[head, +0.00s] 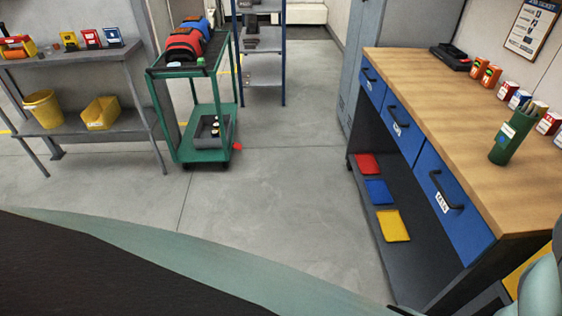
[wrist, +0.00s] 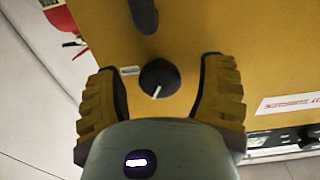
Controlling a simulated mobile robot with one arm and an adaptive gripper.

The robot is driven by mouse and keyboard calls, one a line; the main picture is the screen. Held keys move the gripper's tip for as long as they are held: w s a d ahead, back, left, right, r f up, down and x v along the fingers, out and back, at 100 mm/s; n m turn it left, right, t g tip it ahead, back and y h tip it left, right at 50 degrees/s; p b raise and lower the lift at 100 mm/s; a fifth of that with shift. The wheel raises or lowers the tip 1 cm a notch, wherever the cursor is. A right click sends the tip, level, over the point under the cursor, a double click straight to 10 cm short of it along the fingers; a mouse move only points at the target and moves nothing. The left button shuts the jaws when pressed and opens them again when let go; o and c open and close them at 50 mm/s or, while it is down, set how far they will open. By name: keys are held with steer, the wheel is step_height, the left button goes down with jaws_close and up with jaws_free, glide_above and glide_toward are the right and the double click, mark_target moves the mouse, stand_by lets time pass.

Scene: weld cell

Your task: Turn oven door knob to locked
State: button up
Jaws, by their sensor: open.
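A round black knob (wrist: 159,77) with a white pointer line sits on a yellow oven door (wrist: 180,30) in the wrist view. The line points down and slightly left in that picture. A small white label (wrist: 130,71) lies just left of the knob; its text is too small to read. My gripper (wrist: 160,68) is open, with one ribbed yellow finger on each side of the knob and visible gaps between. A dark rounded bar (wrist: 144,14), perhaps a handle, is above the knob. In the head view the knob and my gripper are not seen.
In the wrist view, a red object (wrist: 60,16) is at upper left. In the head view, a wooden-topped workbench (head: 430,85) with blue drawers stands right, a green cart (head: 185,130) and a grey shelf (head: 80,60) left. The floor (head: 270,190) between is clear.

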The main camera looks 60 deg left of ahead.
steer(key=shift+o, duration=0.3)
steer(key=shift+d, duration=0.1)
steer(key=c, duration=1.3)
steer(key=shift+o, duration=0.2)
steer(key=shift+w, duration=0.1)
steer(key=shift+f+n+b, duration=0.2)
steer(key=shift+n+b, duration=0.35)
steer(key=shift+n, duration=0.05)
steer(key=shift+a+n+b, duration=0.2)
steer(key=shift+n+b, duration=0.8)
steer(key=n+b, duration=0.2)
steer(key=b, duration=0.1)
steer(key=shift+d+n, duration=0.1)
steer(key=shift+n, duration=0.3)
jaws_close()
steer(key=shift+r, duration=0.1)
